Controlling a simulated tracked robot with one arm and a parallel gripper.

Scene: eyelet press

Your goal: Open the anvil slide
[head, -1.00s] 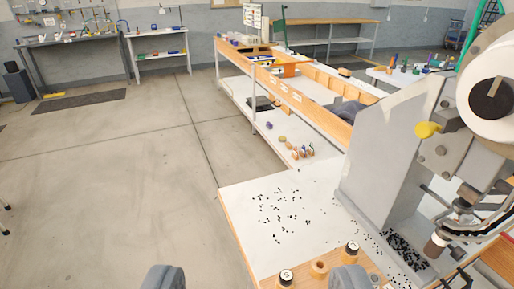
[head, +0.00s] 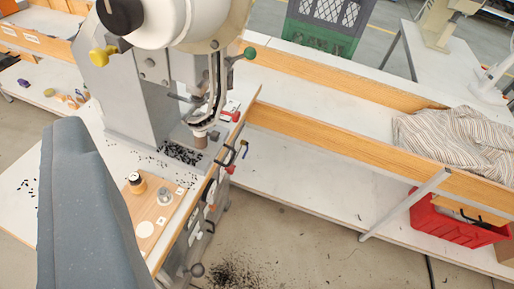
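The eyelet press (head: 135,95) stands at the upper left, with a grey body, a white round head, a yellow knob (head: 103,55) and a green-knobbed lever (head: 249,54). Its brownish lower tip (head: 200,140) is above the white table, beside scattered black eyelets (head: 180,153). I cannot make out clearly which part is the anvil slide, or whether it is open. A small red part (head: 230,117) sits just right of the tip. One large dark grey piece of my gripper (head: 90,215) fills the lower left, in front of the table; no second finger shows, and no held thing is visible.
A wooden board (head: 155,212) with small cups lies on the table's front part. Tools hang on the table's right edge. A long bench (head: 310,175) with wooden rails runs right, bearing striped cloth (head: 455,140). A red crate (head: 455,222) is below. Black bits litter the floor.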

